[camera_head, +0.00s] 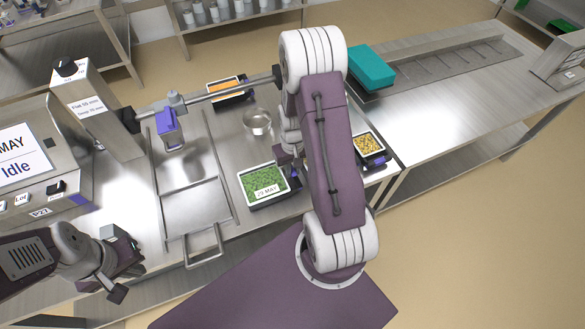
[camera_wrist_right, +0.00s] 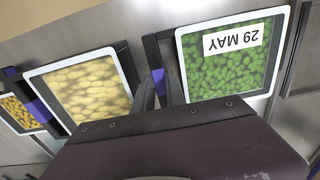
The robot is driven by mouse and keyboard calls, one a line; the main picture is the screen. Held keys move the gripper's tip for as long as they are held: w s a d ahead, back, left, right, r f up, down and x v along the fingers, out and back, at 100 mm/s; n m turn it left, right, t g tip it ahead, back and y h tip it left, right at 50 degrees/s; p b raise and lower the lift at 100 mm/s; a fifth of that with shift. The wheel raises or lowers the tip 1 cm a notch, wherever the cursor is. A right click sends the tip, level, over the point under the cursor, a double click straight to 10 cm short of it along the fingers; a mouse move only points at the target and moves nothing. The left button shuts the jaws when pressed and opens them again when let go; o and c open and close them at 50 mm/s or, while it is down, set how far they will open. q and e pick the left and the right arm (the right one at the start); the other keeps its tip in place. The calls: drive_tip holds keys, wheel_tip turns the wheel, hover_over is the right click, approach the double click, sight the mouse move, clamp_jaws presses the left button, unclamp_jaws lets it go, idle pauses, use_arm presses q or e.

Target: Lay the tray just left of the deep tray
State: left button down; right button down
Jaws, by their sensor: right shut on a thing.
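A tray of green peas (camera_head: 262,180) with a white "29 MAY" label is near the bench's front edge, left of my right arm. It also shows in the right wrist view (camera_wrist_right: 225,75). My right gripper (camera_wrist_right: 160,92) is shut on its dark side rim; in the head view my arm mostly hides the fingers. Close beside it in the wrist view is a tray of yellow pieces (camera_wrist_right: 88,88), hidden behind my arm in the head view. I cannot tell which tray is the deep one. My left gripper (camera_head: 122,262) is low at the left, holding nothing visible; its opening is unclear.
A tray of small yellow pieces (camera_head: 369,146) stands right of my arm. A clear bowl (camera_head: 257,121) and an orange-filled tray (camera_head: 225,88) are further back. The sealer (camera_head: 98,112) with its drawer (camera_head: 196,210) is left of the pea tray. A teal block (camera_head: 371,66) stands behind.

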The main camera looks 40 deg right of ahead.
drive_tip(key=c, duration=1.3)
unclamp_jaws()
drive_tip(key=c, duration=0.3)
wheel_tip(320, 180, up, 7)
drive_tip(key=p, duration=0.7)
drive_tip(key=shift+r, duration=0.1)
